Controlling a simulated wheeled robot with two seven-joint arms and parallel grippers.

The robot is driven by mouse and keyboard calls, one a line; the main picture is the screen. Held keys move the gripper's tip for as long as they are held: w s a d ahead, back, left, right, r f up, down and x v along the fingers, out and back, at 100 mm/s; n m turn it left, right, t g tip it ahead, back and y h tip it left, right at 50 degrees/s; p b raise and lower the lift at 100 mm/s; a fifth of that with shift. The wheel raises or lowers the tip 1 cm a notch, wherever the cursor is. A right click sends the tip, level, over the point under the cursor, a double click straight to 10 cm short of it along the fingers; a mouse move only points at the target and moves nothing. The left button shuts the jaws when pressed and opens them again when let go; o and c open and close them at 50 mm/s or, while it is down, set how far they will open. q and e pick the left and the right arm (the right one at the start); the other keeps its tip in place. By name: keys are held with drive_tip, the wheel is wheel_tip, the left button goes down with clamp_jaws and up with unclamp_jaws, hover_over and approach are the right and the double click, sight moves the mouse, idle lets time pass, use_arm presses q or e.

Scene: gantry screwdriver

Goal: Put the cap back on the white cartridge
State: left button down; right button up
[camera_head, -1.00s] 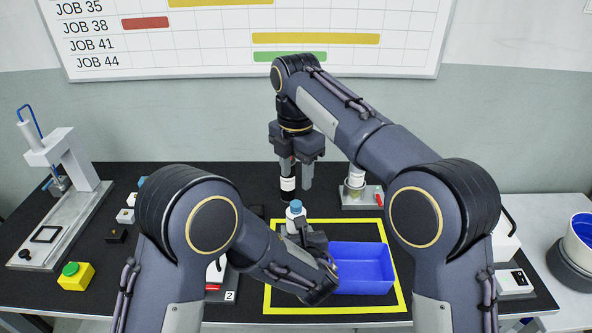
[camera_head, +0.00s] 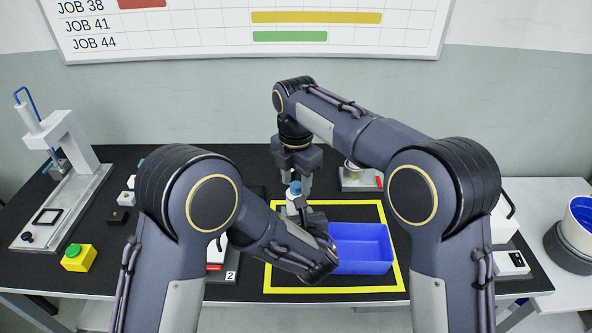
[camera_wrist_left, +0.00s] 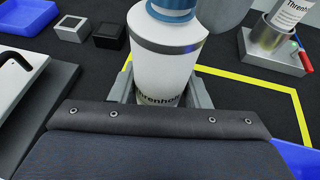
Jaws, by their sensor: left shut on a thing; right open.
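The white cartridge (camera_wrist_left: 168,70) stands upright in my left gripper (camera_wrist_left: 162,92), with lettering and a grey band around its shoulder. A blue cap (camera_head: 294,187) sits at its top; the left wrist view cuts the cap off at the upper edge, so I cannot tell how firmly it sits. My left gripper is shut on the cartridge body, in front of the blue tray's left side. My right gripper (camera_head: 294,180) is open, pointing down, its fingers close around the cap. Whether they touch it I cannot tell.
The blue tray (camera_head: 362,228) lies inside a yellow outlined square (camera_head: 385,292). A metal block (camera_wrist_left: 270,50) holds another labelled cartridge (camera_wrist_left: 288,14) behind. A press (camera_head: 62,190) and a yellow box with a green button (camera_head: 77,258) stand at left.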

clamp_jaws()
idle(0.3)
